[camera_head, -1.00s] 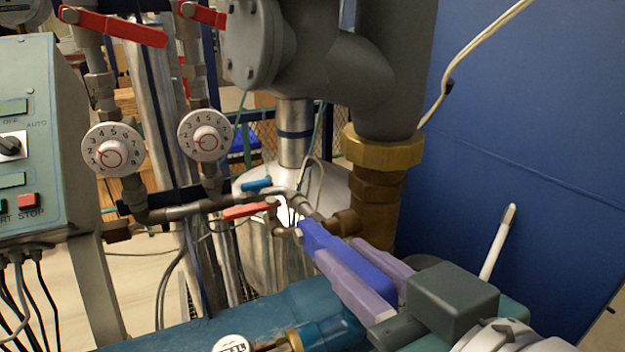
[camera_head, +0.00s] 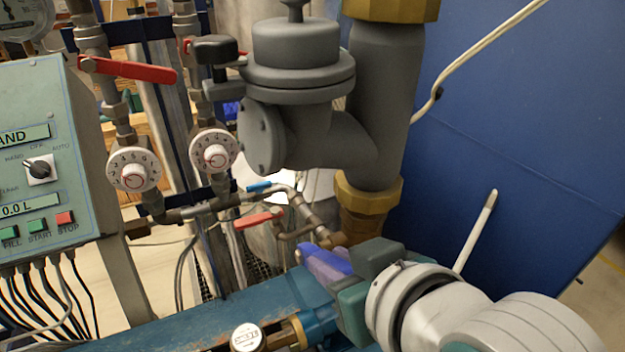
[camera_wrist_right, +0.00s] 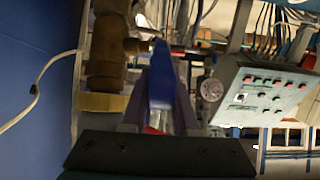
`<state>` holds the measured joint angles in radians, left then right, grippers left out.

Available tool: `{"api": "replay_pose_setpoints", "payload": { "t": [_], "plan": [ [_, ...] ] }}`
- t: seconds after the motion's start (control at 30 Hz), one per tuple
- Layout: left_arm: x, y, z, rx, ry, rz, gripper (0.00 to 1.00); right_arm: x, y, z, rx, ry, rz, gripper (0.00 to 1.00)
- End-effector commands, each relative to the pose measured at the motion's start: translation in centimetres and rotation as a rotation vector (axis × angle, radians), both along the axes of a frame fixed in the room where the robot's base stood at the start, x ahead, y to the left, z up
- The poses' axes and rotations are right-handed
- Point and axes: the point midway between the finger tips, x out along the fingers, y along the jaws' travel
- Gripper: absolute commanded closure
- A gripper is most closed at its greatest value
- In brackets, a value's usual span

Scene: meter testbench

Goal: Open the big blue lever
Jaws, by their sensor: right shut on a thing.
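The big blue lever (camera_head: 338,261) sits low in the middle of the head view, beside the brass-coloured pipe fitting. It looks short from this angle, and part of it is hidden by my right gripper (camera_head: 324,267). In the right wrist view the blue lever (camera_wrist_right: 161,80) runs lengthwise between the two purple fingers of my right gripper (camera_wrist_right: 162,98). These fingers are shut on it. My left gripper is in neither view.
A small red lever (camera_head: 258,219) and a small blue lever (camera_head: 258,187) are left of the gripper. A large grey valve body (camera_head: 300,95) stands above. The control panel (camera_head: 45,165) is at the left, a blue wall (camera_head: 520,150) at the right.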

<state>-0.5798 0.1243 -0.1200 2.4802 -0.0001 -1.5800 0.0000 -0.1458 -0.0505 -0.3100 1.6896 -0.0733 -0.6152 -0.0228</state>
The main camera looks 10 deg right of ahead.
Motion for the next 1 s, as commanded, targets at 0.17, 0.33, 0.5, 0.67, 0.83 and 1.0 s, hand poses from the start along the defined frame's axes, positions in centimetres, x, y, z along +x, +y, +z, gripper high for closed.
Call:
{"api": "replay_pose_setpoints", "payload": {
  "t": [0.17, 0.33, 0.5, 0.67, 0.83, 1.0],
  "plan": [
    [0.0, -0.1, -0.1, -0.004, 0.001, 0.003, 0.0, 0.0, 0.0, -0.1, 0.0, 0.001, 0.0, 1.0],
    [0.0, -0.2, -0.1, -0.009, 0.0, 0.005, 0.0, 0.0, 0.0, -0.1, 0.0, 0.001, 0.0, 0.6],
    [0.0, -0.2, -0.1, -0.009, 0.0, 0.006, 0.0, 0.0, 0.0, -0.1, 0.0, 0.0, 0.0, 0.43],
    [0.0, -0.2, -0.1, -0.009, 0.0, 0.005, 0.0, 0.0, 0.0, -0.1, 0.0, 0.0, 0.0, 0.43],
    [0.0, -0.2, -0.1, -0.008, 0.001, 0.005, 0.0, -0.4, -0.1, 0.1, 0.0, 0.0, 0.0, 0.43],
    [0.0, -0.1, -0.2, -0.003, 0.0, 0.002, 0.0, -1.9, -0.7, 1.3, -0.001, 0.0, 0.0, 0.43]
  ]
}}
